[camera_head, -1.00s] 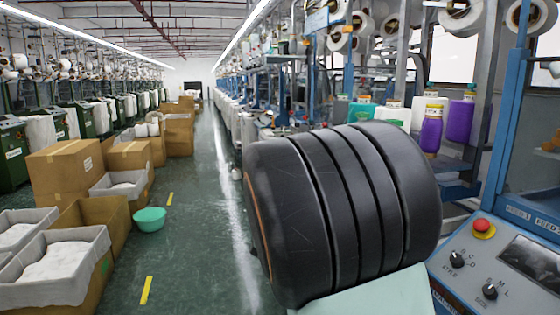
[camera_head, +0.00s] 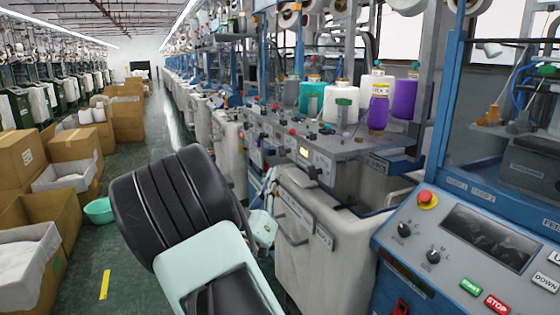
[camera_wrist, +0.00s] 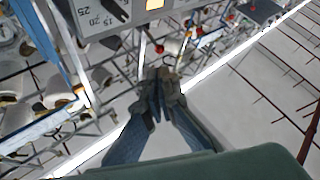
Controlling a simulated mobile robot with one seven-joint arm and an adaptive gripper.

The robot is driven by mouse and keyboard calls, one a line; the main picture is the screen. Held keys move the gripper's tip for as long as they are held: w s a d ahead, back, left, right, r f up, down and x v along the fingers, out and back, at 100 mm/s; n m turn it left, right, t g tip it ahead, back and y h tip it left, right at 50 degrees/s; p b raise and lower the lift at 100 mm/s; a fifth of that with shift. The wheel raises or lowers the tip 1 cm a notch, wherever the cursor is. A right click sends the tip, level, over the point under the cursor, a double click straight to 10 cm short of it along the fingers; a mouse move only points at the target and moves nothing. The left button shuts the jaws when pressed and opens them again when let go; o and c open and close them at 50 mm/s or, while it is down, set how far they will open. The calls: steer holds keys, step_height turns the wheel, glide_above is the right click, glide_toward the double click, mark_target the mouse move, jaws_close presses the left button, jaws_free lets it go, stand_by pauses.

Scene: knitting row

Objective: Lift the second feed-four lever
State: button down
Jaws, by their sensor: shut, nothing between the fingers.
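My gripper (camera_wrist: 160,95) is shut and empty in the wrist view, its two dark fingers together. Red-knobbed levers, one of them a red ball (camera_wrist: 160,48), stand beyond the fingertips and apart from them. I cannot tell which lever is the second feed-four one. A label at the right edge is cut off after its first letters.
The machine's panel has a red button (camera_head: 427,198), a dark screen (camera_head: 488,238) and dials. Yarn cones (camera_head: 340,100) stand on the machine behind. Cardboard boxes (camera_head: 75,145) and a green basin (camera_head: 99,210) line the aisle at left. The aisle floor (camera_head: 140,235) has free room.

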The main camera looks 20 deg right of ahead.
mark_target(292, 131)
steer(key=p+x, duration=0.1)
steer(key=x, duration=1.2)
steer(key=shift+r+p, duration=0.15)
steer(key=shift+p, duration=0.2)
steer(key=shift+r+m+g, duration=0.2)
steer(key=shift+m+g, duration=0.2)
steer(key=shift+m, duration=0.1)
steer(key=shift+r+m+g+p, duration=0.35)
steer(key=shift+m+g+p, duration=0.05)
steer(key=shift+g+p, duration=0.15)
